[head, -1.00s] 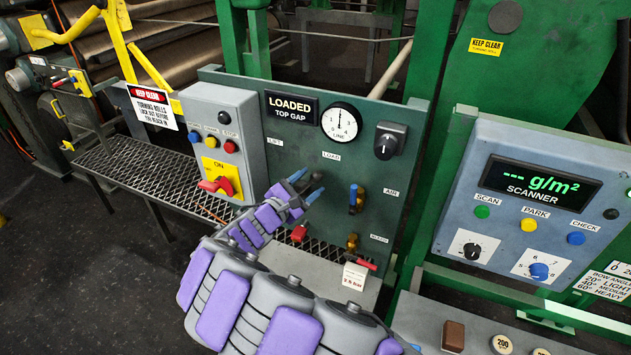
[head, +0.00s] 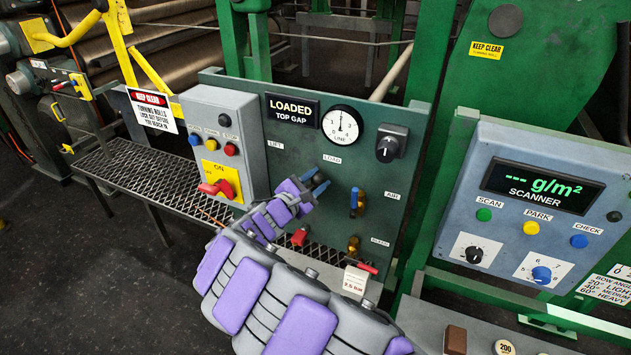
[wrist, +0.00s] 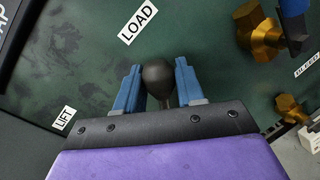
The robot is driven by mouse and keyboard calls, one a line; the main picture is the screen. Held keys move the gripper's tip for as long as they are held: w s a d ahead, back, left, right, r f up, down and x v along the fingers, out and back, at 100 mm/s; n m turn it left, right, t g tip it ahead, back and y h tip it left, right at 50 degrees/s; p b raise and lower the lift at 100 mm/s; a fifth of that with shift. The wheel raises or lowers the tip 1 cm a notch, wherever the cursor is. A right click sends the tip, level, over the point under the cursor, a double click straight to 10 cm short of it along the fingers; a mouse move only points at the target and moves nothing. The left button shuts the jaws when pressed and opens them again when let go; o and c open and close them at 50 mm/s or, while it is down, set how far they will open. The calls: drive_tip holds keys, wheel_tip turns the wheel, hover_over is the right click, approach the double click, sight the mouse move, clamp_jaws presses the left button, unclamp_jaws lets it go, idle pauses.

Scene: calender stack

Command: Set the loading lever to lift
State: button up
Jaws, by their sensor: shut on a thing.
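The loading lever's round black knob (wrist: 158,76) sits between the two blue fingers of my gripper (wrist: 159,88) in the wrist view. The gripper is shut on the knob. In the head view my gripper (head: 313,183) is at the green panel (head: 350,100), and its fingers mostly hide the lever. The LOAD label (head: 332,159) is just above the gripper, and the LIFT label (head: 276,144) is up to the left. Both labels also show in the wrist view. The display (head: 291,109) reads "LOADED TOP GAP".
A blue-handled valve (head: 354,202) and a brass bleed valve (head: 353,244) are right of my gripper. The grey button box (head: 222,140) is on the left, the scanner box (head: 530,215) on the right.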

clamp_jaws()
